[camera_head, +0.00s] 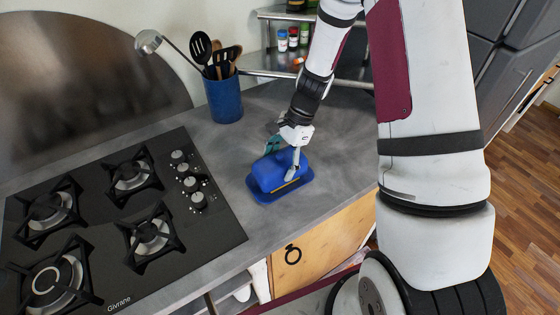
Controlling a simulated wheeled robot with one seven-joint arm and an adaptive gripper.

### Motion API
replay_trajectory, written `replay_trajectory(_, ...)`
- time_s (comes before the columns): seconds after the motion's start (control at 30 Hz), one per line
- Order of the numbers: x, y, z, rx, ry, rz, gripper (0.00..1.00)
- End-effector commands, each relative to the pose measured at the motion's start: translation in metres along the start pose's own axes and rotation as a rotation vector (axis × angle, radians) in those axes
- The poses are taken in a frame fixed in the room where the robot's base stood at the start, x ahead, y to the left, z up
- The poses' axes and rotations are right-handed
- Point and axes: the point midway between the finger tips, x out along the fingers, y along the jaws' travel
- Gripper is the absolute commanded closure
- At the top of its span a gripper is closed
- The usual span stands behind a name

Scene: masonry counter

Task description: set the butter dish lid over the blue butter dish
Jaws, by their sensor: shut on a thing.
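The blue butter dish (263,197) lies on the grey counter, to the right of the stove. The blue butter dish lid (267,174) is over the dish, and my gripper (282,163) is shut on it from above. One finger shows on the lid's near right side; the other is mostly hidden behind it. A thin yellowish strip shows low on the lid's near right side, between lid and dish. I cannot tell whether the lid touches the dish all round.
A black gas stove (122,215) with knobs fills the left of the counter. A blue utensil crock (224,98) stands behind the dish. A metal shelf (300,70) with small jars (282,41) is at the back. Bare counter lies around the dish; its front edge is close on the right.

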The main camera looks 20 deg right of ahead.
Motion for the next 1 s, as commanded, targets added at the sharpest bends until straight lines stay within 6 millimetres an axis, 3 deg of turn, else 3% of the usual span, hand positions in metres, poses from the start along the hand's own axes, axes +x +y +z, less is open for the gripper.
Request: replay_trajectory(1.0,0.018,0.000,-0.007,0.000,0.000,0.000,0.67)
